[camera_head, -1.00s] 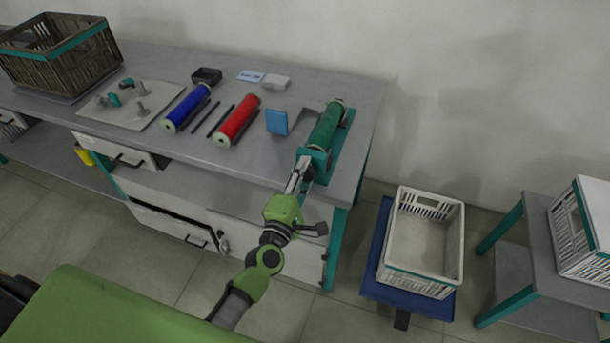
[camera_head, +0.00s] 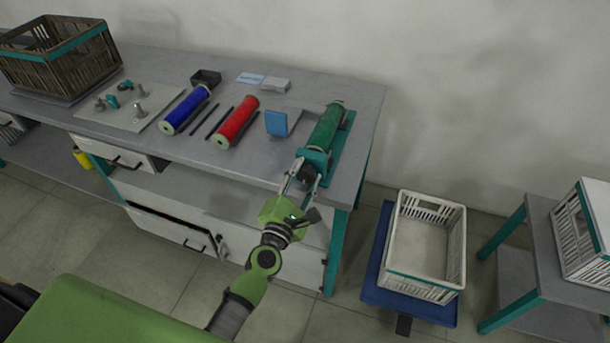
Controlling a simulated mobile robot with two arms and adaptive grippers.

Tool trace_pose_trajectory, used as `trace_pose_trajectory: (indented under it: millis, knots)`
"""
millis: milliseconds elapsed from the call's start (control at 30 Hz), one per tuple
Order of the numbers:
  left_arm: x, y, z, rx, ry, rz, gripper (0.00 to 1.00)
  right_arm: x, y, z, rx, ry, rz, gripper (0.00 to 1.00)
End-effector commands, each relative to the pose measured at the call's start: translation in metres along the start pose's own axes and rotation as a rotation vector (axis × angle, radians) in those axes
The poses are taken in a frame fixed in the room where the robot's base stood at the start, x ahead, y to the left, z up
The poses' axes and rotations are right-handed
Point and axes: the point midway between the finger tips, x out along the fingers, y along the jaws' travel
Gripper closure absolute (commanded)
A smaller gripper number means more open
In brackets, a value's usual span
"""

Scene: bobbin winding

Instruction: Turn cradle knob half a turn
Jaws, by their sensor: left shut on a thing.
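The cradle (camera_head: 343,150) is a teal frame at the right end of the workbench, with a green bobbin (camera_head: 326,127) lying in it. Its dark knob (camera_head: 307,173) is on the near end, partly hidden by my fingers. My left gripper (camera_head: 306,178) reaches up from below, with one finger on each side of the knob, and is shut on it. My right gripper is not in view.
A blue bobbin (camera_head: 185,110), a red bobbin (camera_head: 236,122) and a blue upright piece (camera_head: 277,123) stand or lie left of the cradle. A brown crate (camera_head: 62,55) is at the far left. A white crate (camera_head: 463,250) sits on a blue base at right.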

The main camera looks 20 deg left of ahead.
Motion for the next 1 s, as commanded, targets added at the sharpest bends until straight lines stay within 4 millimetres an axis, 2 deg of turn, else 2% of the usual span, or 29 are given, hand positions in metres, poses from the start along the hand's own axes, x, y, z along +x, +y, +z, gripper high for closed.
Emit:
trace_pose_trajectory:
  millis: [367, 400, 467, 833, 1000]
  knots:
    - [0.0, -0.001, -0.001, -0.005, 0.001, -0.001, 0.86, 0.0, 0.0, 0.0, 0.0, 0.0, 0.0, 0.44]
    - [0.0, -0.001, -0.001, -0.004, 0.001, -0.002, 0.62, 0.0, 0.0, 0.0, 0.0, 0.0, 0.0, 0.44]
    - [0.0, -0.001, -0.001, -0.004, 0.001, -0.001, 0.47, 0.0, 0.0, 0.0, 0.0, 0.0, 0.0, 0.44]
    - [-0.002, 0.0, -0.001, -0.003, 0.001, -0.001, 0.47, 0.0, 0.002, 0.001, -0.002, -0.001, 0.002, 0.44]
    - [-0.019, -0.001, -0.002, -0.001, 0.002, -0.003, 0.47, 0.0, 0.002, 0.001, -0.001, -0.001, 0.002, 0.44]
